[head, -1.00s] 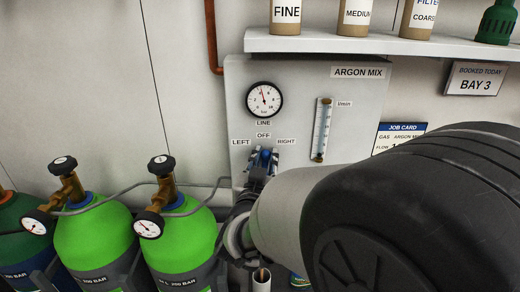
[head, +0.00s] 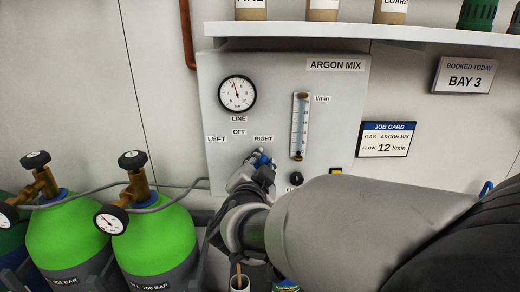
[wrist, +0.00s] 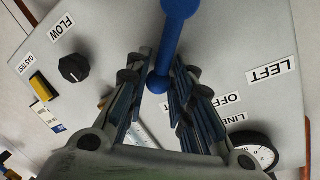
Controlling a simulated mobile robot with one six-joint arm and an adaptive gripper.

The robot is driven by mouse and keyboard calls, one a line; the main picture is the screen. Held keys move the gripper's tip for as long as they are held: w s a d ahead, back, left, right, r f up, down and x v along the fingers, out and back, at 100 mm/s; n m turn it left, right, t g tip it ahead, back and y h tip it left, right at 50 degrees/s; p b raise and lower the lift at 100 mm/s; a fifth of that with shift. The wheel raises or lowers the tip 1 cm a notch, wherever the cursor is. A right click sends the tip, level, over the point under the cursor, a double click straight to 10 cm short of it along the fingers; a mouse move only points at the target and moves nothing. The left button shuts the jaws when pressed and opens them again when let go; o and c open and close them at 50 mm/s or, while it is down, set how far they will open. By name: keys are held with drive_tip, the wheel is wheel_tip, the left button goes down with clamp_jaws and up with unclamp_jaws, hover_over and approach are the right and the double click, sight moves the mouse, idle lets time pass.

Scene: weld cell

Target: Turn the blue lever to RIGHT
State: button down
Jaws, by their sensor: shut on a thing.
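The blue lever (head: 262,159) is on the grey ARGON MIX panel, below the LEFT (head: 216,139), OFF (head: 239,132) and RIGHT (head: 263,139) labels. In the head view its visible end is just under the RIGHT label. My gripper (head: 250,172) is at the lever and hides much of it. In the wrist view the blue lever (wrist: 175,35) comes down from the top edge, and its rounded end sits between the fingers of my gripper (wrist: 160,80). The fingers are shut on it. The RIGHT label is not visible in the wrist view.
A black FLOW knob (wrist: 74,68) and a yellow button (wrist: 41,88) are nearby. Green gas cylinders (head: 155,235) stand at left. A shelf (head: 300,32) juts out above.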

drive_tip(key=shift+d+f, duration=0.15)
drive_tip(key=shift+f, duration=0.05)
idle(0.4)
drive_tip(key=c, duration=1.6)
unclamp_jaws()
drive_tip(key=s+a+r, duration=0.1)
drive_tip(key=s, duration=1)
drive_tip(key=shift+s+a+r, duration=0.3)
drive_tip(key=shift+s+r, duration=0.05)
drive_tip(key=shift+s, duration=0.05)
